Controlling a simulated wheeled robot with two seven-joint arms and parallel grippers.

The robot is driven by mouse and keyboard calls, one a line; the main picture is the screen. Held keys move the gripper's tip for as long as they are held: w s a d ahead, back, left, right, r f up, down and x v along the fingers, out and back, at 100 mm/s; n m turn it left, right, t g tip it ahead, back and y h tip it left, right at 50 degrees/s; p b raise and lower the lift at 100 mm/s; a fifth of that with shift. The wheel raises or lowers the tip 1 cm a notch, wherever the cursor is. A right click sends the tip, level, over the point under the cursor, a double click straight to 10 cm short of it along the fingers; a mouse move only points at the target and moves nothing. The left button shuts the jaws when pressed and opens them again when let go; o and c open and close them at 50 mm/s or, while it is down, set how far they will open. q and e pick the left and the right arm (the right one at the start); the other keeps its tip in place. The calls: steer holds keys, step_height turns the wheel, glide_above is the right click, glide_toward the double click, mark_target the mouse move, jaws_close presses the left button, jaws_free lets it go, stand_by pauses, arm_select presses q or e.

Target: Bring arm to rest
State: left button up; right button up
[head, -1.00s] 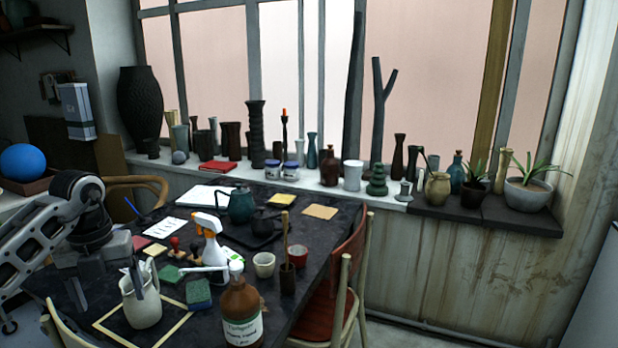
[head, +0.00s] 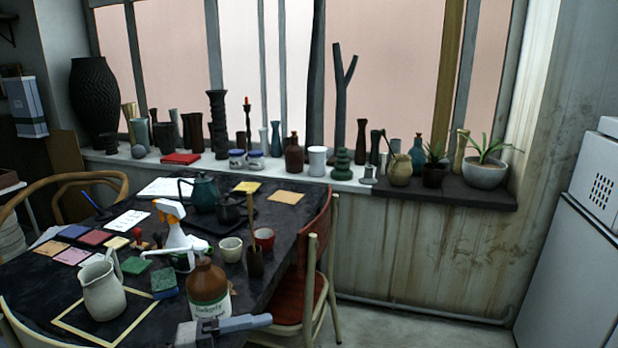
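The cream pitcher (head: 103,290) stands upright on the dark table, inside a pale yellow square outline, with no gripper touching it. A grey gripper (head: 245,323) shows at the bottom edge, in front of the brown bottle (head: 208,288), its fingers pointing right. I take it for my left gripper; its arm is hidden below the frame. It seems to hold nothing, but I cannot tell whether its fingers are open or shut. My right gripper is not in view.
A spray bottle (head: 178,240), cups (head: 230,250), a teal teapot (head: 203,192) and coloured tiles crowd the table (head: 30,282). A red-seated chair (head: 297,287) stands at its right. Vases line the sill. Floor is clear at the lower right.

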arm_select(q)
steer(key=s+a+f+n+t+y+b, duration=0.2)
steer(key=s+f+n+y, duration=0.4)
steer(key=f+n, duration=0.4)
steer(key=s+a+f+n+t+y+b, duration=0.1)
steer(key=s+a+f+n+t+y, duration=0.2)
steer(key=n, duration=1.5)
steer(key=s+a+f+y, duration=0.1)
steer(key=s+f+y, duration=0.3)
steer(key=f, duration=0.4)
steer(key=shift+s+f+t+y+b, duration=0.2)
steer(key=shift+t+y+b, duration=0.1)
steer(key=shift+b, duration=0.1)
